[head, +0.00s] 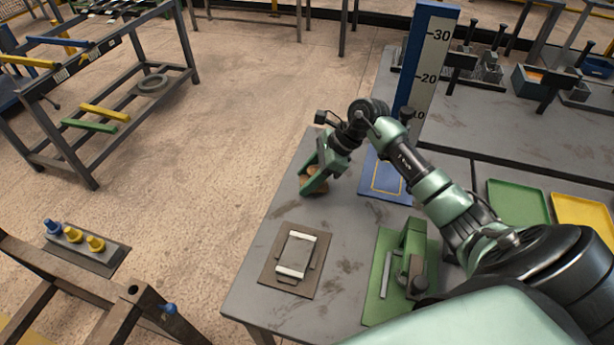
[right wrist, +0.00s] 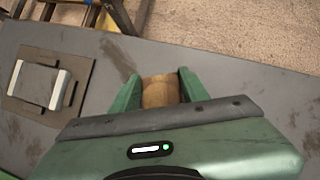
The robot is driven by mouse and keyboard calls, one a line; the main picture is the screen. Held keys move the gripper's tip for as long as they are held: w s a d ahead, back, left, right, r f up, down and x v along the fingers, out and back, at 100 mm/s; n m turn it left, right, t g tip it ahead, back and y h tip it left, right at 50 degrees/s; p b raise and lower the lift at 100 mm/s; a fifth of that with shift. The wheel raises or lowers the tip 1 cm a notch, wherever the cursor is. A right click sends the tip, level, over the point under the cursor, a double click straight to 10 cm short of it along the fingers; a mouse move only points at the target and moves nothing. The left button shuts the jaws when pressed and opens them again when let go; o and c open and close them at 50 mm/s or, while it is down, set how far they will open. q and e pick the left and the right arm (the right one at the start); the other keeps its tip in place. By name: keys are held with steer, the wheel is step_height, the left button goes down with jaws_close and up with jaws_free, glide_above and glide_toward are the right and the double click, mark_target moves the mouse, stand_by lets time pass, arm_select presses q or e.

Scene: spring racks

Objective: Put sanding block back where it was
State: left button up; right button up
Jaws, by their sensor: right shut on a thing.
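My right gripper (head: 313,183) is over the grey table near its far left edge. In the right wrist view my right gripper (right wrist: 160,92) is shut on a brown, wood-like block (right wrist: 159,93), which I take to be the sanding block. Its lower part is hidden by the gripper body. In the head view only small brown parts of it show between the green fingers. I cannot tell whether it touches the table. My left gripper is not in view.
A brown mat (head: 265,273) with a white-ended grey piece (head: 294,270) lies near the table's front left. A green fixture (head: 405,265) stands right of it. A blue pad and height gauge (head: 432,70) stand behind my arm. Bare table (head: 345,235) lies between.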

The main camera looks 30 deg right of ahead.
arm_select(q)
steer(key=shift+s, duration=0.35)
arm_select(e)
steer(key=shift+f, duration=0.1)
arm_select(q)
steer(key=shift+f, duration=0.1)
arm_select(e)
steer(key=shift+f, duration=0.1)
steer(key=shift+f+b, duration=0.15)
steer(key=shift+b, duration=0.15)
steer(key=o, duration=1.3)
steer(key=shift+r+p, duration=0.35)
arm_select(q)
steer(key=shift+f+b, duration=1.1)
steer(key=shift+b, duration=0.2)
arm_select(e)
steer(key=shift+v, duration=5.9)
